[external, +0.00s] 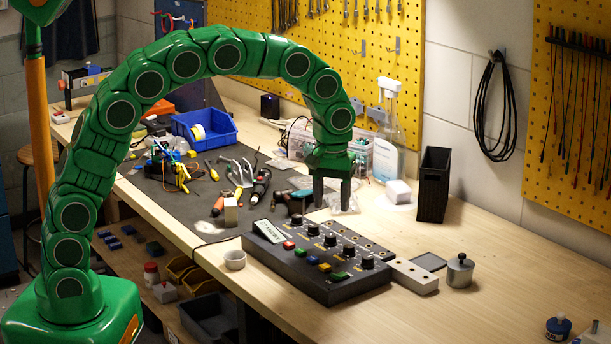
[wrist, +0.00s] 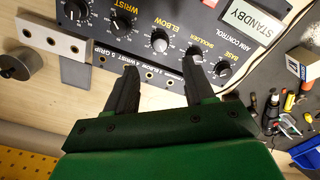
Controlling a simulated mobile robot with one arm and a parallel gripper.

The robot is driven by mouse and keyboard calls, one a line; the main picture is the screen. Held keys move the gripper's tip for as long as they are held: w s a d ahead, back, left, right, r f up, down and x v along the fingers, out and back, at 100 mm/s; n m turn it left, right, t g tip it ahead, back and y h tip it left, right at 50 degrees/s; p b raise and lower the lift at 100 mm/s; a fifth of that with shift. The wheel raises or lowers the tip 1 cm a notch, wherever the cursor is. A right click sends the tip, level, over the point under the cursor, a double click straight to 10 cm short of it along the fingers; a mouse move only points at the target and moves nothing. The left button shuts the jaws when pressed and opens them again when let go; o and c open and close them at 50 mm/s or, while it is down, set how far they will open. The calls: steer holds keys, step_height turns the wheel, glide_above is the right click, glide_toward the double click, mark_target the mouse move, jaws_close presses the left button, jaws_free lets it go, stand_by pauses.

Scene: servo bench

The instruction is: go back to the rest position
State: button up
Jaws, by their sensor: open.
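My gripper (external: 332,192) is open and empty, pointing down above the workbench, just behind the black control box (external: 330,288). In the wrist view its two dark fingers (wrist: 162,85) stand apart with nothing between them, in front of the box's row of knobs. The control box has black knobs, coloured buttons and a label (wrist: 248,15) reading STANDBY. My green segmented arm arches high over the left part of the bench, from a base at the lower left.
A white block with holes (external: 414,276) and a metal canister (external: 460,270) sit right of the box. Tools lie on the dark mat (external: 165,196).

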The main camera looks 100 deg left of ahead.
steer(key=s+d+r+m, duration=0.45)
steer(key=s+d, duration=0.45)
steer(key=d, duration=0.3)
steer(key=s+d+m+g, duration=0.1)
steer(key=s+d+m, duration=0.4)
steer(key=s, duration=0.9)
steer(key=s+d+f+m, duration=0.1)
steer(key=s+d+m, duration=0.5)
steer(key=s+d, duration=0.6)
steer(key=s, duration=0.3)
steer(key=shift+s+d+g, duration=0.2)
steer(key=shift+g, duration=0.2)
steer(key=shift+w, duration=0.1)
